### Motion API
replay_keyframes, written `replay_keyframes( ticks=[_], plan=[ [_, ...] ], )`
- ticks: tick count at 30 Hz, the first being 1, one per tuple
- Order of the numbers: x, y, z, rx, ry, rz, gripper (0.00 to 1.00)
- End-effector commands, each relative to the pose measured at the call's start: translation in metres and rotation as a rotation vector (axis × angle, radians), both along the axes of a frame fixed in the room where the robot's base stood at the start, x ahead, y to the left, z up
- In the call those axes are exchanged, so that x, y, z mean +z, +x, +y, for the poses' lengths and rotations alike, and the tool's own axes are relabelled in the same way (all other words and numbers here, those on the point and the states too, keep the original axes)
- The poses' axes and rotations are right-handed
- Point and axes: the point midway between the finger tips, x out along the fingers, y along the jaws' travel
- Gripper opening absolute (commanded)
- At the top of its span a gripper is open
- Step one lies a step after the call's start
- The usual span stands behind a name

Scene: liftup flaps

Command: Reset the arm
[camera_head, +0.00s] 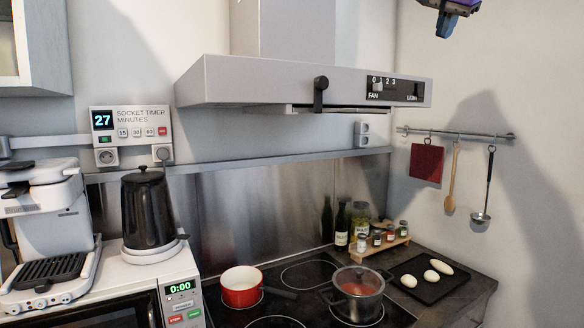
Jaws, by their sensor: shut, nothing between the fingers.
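My gripper (447,22) hangs in from the top edge at the upper right, in front of the bare wall, dark with purple and blue parts. It is shut and holds nothing. It is apart from everything else in view. The rest of my arm is outside the picture.
A range hood (250,82) with a dark handle (320,94) spans the middle. Below it, a red pot (241,290) and a lidded pot (358,300) stand on the hob. A utensil rail (470,133) is on the right wall. A black kettle (146,212) stands left.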

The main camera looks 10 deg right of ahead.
Motion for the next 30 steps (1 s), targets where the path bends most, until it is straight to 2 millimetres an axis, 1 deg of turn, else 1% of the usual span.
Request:
replay_keyframes(
  ticks=[2,5,8,11,17,23,24,26,27,30],
  plan=[
    [-0.006,-0.009,0.004,0.026,-0.006,0.01,0.0],
    [-0.024,-0.026,0.014,0.093,-0.026,0.033,0.0],
    [-0.051,-0.051,0.028,0.187,-0.057,0.064,0.0],
    [-0.082,-0.077,0.043,0.286,-0.092,0.093,0.0],
    [-0.154,-0.135,0.074,0.484,-0.167,0.147,0.0],
    [-0.237,-0.198,0.102,0.68,-0.247,0.199,0.0],
    [-0.254,-0.211,0.107,0.718,-0.265,0.207,0.0],
    [-0.281,-0.229,0.114,0.772,-0.289,0.223,0.0],
    [-0.297,-0.241,0.117,0.805,-0.305,0.233,0.0],
    [-0.333,-0.265,0.124,0.876,-0.339,0.251,0.0]
  ],
)
